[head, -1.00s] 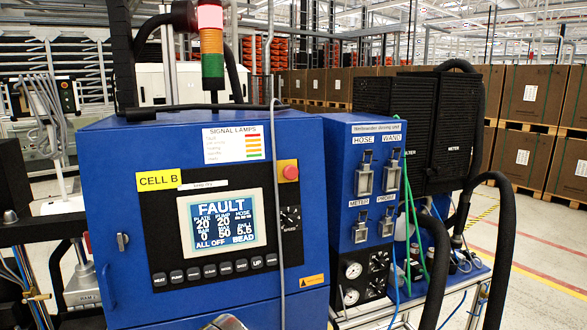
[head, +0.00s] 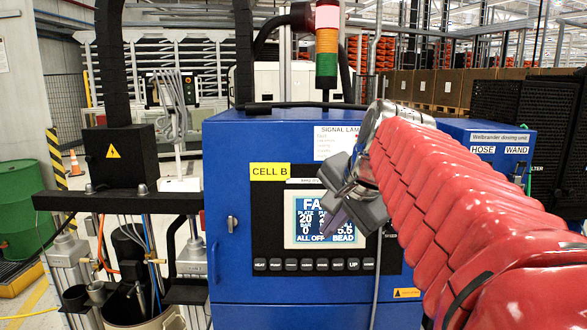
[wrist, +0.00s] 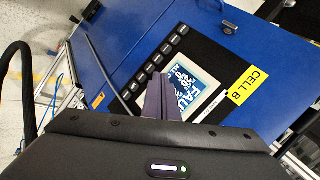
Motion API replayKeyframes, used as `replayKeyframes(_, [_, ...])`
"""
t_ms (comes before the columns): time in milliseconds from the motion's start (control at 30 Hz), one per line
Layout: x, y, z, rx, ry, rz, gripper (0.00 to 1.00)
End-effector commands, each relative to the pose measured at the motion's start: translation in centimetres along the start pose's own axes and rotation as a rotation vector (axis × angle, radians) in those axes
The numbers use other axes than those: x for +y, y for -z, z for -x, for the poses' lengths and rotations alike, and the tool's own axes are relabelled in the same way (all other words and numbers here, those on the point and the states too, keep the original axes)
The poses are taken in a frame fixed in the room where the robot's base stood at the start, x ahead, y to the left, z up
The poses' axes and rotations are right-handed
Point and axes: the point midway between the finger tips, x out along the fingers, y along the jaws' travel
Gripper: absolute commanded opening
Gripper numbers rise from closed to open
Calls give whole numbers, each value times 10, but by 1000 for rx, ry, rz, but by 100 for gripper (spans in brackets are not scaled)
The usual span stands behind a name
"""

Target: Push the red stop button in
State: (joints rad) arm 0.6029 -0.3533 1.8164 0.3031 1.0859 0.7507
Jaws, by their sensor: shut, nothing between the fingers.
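The blue control cabinet (head: 262,150) with its black panel stands in front of me in the head view. The red stop button is hidden now, behind my gripper and arm in the head view and out of sight in the wrist view. My gripper (head: 332,214) is shut and empty, in front of the panel and overlapping the right part of the FAULT display (head: 312,236).
A row of black keys (head: 312,265) runs under the display. A signal tower (head: 327,50) stands on the cabinet. A pump stand with a drum (head: 140,318) is at the left, a hose-and-wand unit (head: 500,137) at the right. A grey cable hangs down the cabinet front.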

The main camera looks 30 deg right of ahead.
Motion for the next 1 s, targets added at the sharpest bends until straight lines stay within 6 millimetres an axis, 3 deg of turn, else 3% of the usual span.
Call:
replayKeyframes(33, [-4,18,5,16,8,-64,0])
replayKeyframes(167, [-9,56,25,65,39,-214,0])
replayKeyframes(500, [5,149,114,288,157,-542,0])
replayKeyframes(700, [10,168,137,341,192,-617,0])
replayKeyframes(1000, [9,167,137,338,193,-614,0])
